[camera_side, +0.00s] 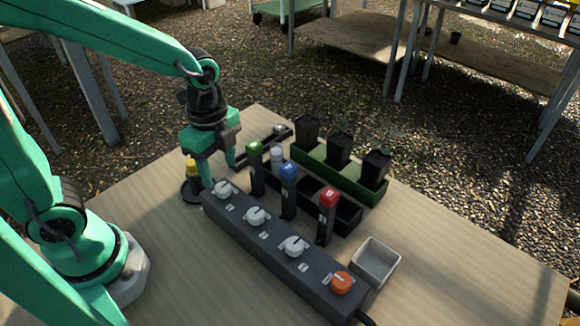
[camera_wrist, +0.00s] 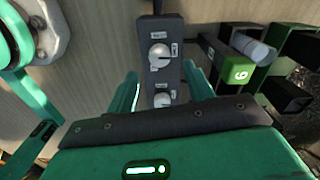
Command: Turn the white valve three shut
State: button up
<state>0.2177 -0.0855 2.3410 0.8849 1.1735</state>
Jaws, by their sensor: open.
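A long dark grey valve panel (camera_side: 275,250) lies along the table. It bears several knobs in a row: a white knob (camera_side: 223,188) at the far left end, a second white knob (camera_side: 256,215), a third white knob (camera_side: 294,246) and an orange knob (camera_side: 342,282) at the near end. The labels are too small to read, so I cannot tell the valve numbers. My gripper (camera_side: 219,170) is open and empty, pointing down by the panel's far left end. In the wrist view, the panel (camera_wrist: 172,28) runs between my open fingers (camera_wrist: 163,92), with a white knob (camera_wrist: 159,56) beyond them.
Green (camera_side: 256,160), blue (camera_side: 288,190) and red (camera_side: 327,215) capped posts stand close behind the panel. A green rack (camera_side: 345,180) with black cups is farther back. A grey tray (camera_side: 375,262) sits at the right. The table's front right is clear.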

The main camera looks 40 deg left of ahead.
aim_at(221, 186)
jog(key=shift+r, duration=1.45)
jog(key=s+a+r+n+t, duration=0.5)
jog(key=r+n, duration=0.3)
jog(key=n, duration=0.8)
jog(key=shift+a+r+t, duration=0.15)
jog(key=shift+a+t, duration=0.15)
jog(key=shift+a, duration=0.25)
